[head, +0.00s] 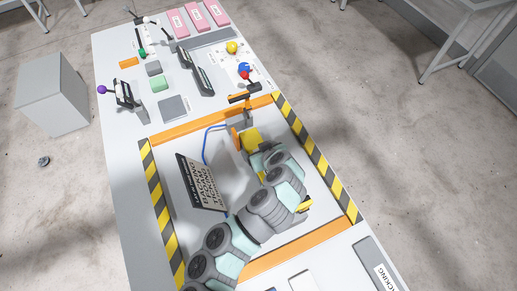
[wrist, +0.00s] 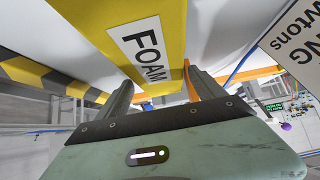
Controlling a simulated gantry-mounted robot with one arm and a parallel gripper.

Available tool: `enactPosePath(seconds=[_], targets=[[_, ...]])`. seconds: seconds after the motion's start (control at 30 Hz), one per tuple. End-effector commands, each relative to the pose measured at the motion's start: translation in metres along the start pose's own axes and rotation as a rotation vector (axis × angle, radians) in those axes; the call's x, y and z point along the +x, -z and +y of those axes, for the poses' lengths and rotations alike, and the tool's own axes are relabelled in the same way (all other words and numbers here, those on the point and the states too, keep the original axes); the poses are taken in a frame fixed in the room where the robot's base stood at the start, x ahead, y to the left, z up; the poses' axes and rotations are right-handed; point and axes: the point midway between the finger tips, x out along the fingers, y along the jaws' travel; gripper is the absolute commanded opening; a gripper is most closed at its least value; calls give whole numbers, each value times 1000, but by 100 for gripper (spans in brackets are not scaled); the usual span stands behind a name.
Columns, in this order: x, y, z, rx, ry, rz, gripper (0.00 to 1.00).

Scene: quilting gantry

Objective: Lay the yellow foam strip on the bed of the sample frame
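The yellow foam strip (wrist: 95,15) fills the top middle of the wrist view, its white label reading FOAM. It narrows away between the two fingers of my gripper (wrist: 160,85), which meet its edges; the contact is partly hidden. In the head view a yellow face of the strip (head: 252,138) shows beside my gripper (head: 262,154), and the arm hides much of that area. The sample frame appears to be the rectangle with orange end rails (head: 218,116) and yellow-black striped sides (head: 318,158). Its pale bed (head: 225,165) lies inside, partly covered by my arm.
A tilted dark panel with a BACKING sign (head: 200,182) stands at the frame's left. A blue cable (head: 206,143) and an orange-handled clamp-like fitting (head: 241,98) are near the far rail. Pink boxes (head: 198,17), grey blocks and coloured knobs crowd the table's far end.

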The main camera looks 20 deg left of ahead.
Motion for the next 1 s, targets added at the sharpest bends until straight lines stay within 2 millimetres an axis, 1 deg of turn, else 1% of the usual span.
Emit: enactPosePath(seconds=[0.27,0.43,0.47,0.57,0.8,1.0], targets=[[0,0,0,0,0,0,84],[-9,9,0,1,0,1,84],[-10,8,0,0,-1,1,84],[-20,6,1,-1,-3,0,84],[-54,6,1,-1,-4,2,84],[-75,6,1,-1,-4,0,84]])
